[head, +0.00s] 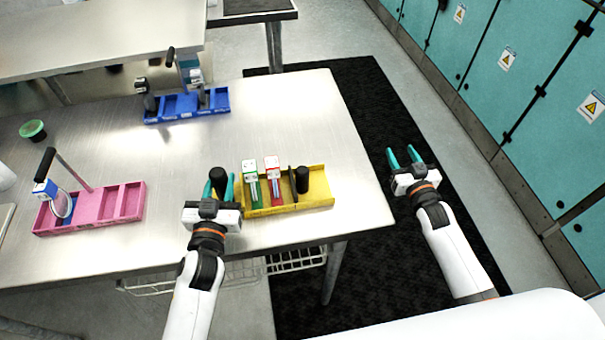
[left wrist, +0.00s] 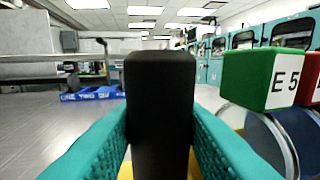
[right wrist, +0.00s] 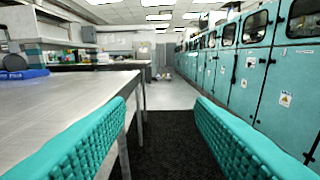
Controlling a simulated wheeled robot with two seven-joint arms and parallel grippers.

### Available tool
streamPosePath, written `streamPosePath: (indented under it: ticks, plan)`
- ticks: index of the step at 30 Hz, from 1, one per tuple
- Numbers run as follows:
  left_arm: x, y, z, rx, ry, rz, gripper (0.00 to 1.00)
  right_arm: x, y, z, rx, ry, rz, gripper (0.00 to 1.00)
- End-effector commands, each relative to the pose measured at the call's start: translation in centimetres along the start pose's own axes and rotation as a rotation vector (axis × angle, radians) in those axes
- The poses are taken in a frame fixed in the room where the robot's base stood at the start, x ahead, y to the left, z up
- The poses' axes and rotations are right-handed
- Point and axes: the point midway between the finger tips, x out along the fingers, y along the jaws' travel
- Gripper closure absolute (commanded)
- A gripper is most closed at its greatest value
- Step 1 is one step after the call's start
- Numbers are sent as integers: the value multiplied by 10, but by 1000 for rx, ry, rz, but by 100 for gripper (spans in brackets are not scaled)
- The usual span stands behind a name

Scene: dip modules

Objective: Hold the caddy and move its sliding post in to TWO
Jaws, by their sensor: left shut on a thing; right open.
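The yellow caddy (head: 290,209) lies near the table's front right corner. My left gripper (head: 221,186) is shut on a black upright post (head: 217,175) at the caddy's left end; the left wrist view shows this post (left wrist: 160,110) between both teal fingers. A green-topped module (head: 250,170) and a red-topped module (head: 272,168) stand in the caddy. The green block (left wrist: 262,78) reads "E 5". Right of them are a thin dark upright plate (head: 291,182) and a short black post (head: 302,180). My right gripper (head: 405,157) is open and empty, beyond the table's right edge.
A pink caddy (head: 90,222) with a tilted handled tool stands at the left. A blue caddy (head: 187,118) with modules stands at the back. A green bowl (head: 33,130) sits at the far left. Teal cabinets (head: 540,120) line the right. The middle tabletop is clear.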

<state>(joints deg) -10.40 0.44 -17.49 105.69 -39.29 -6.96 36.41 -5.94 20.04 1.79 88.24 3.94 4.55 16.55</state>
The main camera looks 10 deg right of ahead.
Motion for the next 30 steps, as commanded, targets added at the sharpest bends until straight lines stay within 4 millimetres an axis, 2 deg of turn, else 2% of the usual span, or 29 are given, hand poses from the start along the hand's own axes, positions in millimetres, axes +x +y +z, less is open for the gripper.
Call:
streamPosePath:
  ticks: [1,2,6,9,12,16,20,23,30]
  plan:
    - [0,0,-1,0,1,0,100,-8,22,15,-9,-39,37,51]
    - [0,0,-1,0,1,0,100,-15,39,20,-19,-54,60,51]
    - [0,0,-1,1,2,0,100,-67,124,22,-80,-75,161,51]
    - [0,0,-1,1,2,0,100,-106,175,31,-104,-89,208,51]
    - [0,0,-1,1,2,0,100,-135,210,34,-84,-81,230,51]
    - [0,0,-1,0,2,0,100,-156,233,33,-32,-57,238,51]
    - [0,0,0,0,1,0,100,-157,242,32,-12,-48,241,51]
    - [0,0,0,0,1,0,100,-145,245,32,-11,-48,241,51]
    - [0,0,0,0,0,0,100,-97,257,36,-10,-49,242,51]
